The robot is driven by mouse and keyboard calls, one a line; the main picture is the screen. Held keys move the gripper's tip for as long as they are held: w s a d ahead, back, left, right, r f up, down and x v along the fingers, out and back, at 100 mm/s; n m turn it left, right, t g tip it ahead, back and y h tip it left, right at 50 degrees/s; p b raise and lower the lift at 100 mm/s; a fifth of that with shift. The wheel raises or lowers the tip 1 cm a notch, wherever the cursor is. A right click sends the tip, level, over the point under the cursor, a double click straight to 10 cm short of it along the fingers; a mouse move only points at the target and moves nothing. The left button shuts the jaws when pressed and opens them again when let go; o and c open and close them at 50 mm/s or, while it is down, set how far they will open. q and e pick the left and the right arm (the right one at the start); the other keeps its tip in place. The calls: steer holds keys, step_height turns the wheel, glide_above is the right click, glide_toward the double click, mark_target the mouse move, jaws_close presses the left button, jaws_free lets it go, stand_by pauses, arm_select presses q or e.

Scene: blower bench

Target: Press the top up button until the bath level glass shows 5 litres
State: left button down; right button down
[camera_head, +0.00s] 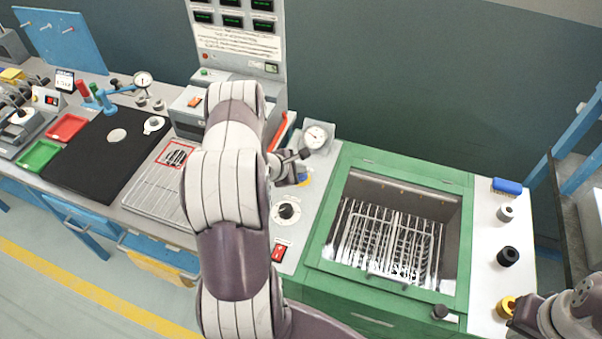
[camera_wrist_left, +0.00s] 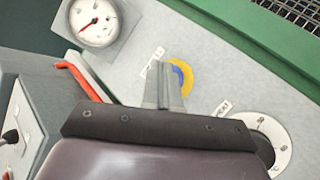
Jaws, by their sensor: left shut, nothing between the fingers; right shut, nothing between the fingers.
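A blue button with a yellow ring (camera_head: 305,180) is on the pale panel left of the green bath (camera_head: 330,215). I take it for the top up button; its label is too small to read. My left gripper (camera_head: 301,171) is shut and empty, right over this button and partly covering it. In the left wrist view the shut fingers (camera_wrist_left: 164,72) overlap the left side of the blue and yellow button (camera_wrist_left: 184,80). I cannot tell whether they touch it. I cannot make out a level glass. My right gripper (camera_head: 519,318) is shut at the bottom right.
A white dial gauge (camera_head: 317,135) stands behind the button. A black knob (camera_head: 288,211) and a red switch (camera_head: 279,253) are in front of it. A red-orange handle (camera_wrist_left: 84,80) is left of the fingers. A wire basket (camera_head: 385,240) sits in the bath.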

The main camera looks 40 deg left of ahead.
arm_select(q)
steer(key=shift+r, duration=0.65)
steer(key=shift+r+p, duration=1.6)
steer(key=shift+r, duration=0.85)
